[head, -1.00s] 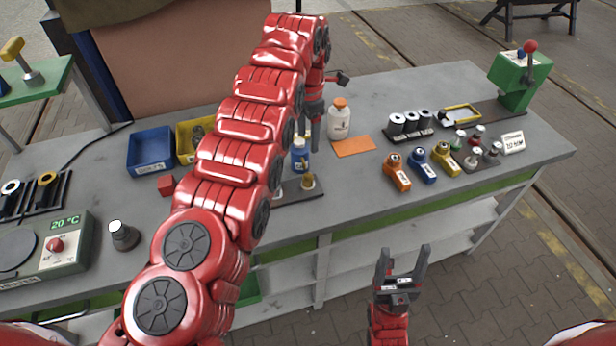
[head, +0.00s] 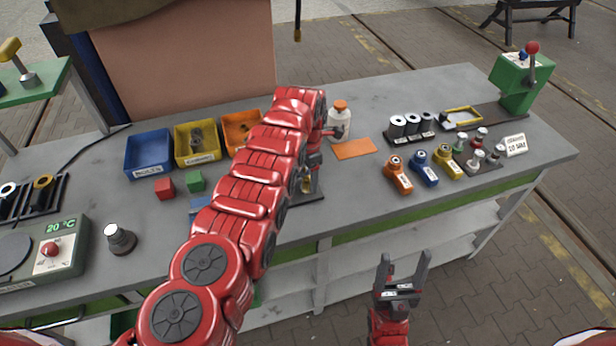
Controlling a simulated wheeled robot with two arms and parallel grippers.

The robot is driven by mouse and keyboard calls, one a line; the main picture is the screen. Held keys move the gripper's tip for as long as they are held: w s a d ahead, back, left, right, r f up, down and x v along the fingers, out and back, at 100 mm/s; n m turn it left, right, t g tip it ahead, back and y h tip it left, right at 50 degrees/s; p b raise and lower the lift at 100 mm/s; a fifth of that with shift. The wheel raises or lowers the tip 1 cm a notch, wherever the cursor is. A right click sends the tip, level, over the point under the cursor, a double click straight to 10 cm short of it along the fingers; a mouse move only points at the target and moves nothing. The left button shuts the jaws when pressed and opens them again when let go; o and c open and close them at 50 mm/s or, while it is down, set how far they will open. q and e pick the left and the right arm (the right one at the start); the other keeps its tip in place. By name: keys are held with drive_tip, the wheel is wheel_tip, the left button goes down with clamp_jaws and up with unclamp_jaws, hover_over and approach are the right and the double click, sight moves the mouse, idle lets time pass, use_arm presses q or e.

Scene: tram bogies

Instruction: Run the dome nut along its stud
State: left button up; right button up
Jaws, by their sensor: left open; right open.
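My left arm reaches across the bench, and its gripper (head: 313,180) points down over a small dark plate (head: 312,197). A bit of brass colour shows between or just behind the fingers, where the dome nut stands. The nut and its stud are mostly hidden by my own gripper and arm. I cannot tell whether the fingers touch the nut. The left gripper is open. My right gripper (head: 402,272) is open and empty, in front of the bench's front edge with its fingers pointing up.
A white bottle with an orange cap (head: 340,118) stands close behind the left gripper. An orange mat (head: 354,149) lies to its right. Blue (head: 148,153), yellow (head: 197,143) and orange (head: 238,130) bins stand at the back left.

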use_arm(q)
clamp_jaws()
drive_tip(key=shift+w+m, duration=0.1)
drive_tip(key=shift+m, duration=0.2)
